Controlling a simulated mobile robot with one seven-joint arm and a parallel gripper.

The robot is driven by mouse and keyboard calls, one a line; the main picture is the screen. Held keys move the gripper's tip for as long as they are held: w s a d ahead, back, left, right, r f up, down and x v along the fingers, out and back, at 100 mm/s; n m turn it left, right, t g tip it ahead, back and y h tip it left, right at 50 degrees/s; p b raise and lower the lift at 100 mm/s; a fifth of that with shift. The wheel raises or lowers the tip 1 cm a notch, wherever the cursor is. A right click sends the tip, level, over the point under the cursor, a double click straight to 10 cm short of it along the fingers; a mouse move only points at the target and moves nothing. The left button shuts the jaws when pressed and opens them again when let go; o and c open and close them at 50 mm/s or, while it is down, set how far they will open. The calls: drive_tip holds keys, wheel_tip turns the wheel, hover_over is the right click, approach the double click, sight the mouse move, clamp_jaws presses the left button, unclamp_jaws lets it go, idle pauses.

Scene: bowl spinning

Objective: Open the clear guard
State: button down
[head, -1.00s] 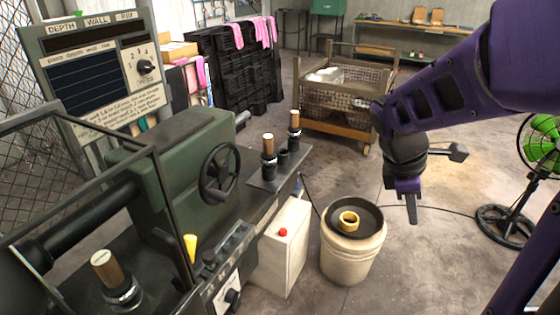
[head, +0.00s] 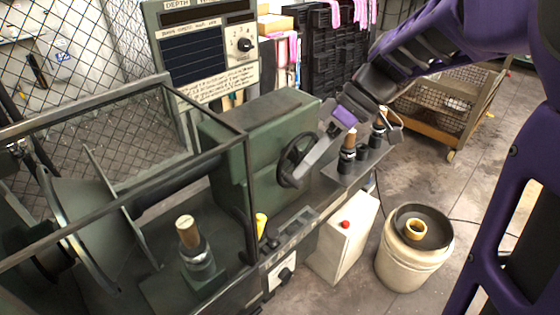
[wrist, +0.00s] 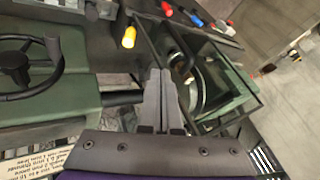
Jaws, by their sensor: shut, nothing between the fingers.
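The clear guard (head: 248,185) is a dark-framed see-through box at the left of the green machine in the head view. It is down over the spindle and the round disc (head: 80,215). In the wrist view the guard's frame (wrist: 215,42) lies beyond the fingertips, with curved metal inside it. My gripper (head: 300,175) is shut and empty. In the head view it hangs in front of the machine's black handwheel (head: 290,150), to the right of the guard and apart from it. In the wrist view my gripper (wrist: 160,75) points toward the guard's near edge.
The green headstock (head: 235,135) stands between the handwheel and guard. A yellow-handled lever (head: 261,222) and wood-topped posts (head: 188,232) rise from the bench. A white cabinet with a red button (head: 346,224) and a bucket (head: 410,265) stand at right.

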drive_tip(key=s+a+f, duration=0.5)
drive_tip(key=a+f, duration=0.2)
drive_tip(key=shift+s+f, duration=0.3)
drive_tip(key=shift+s, duration=0.1)
drive_tip(key=shift+a, duration=0.25)
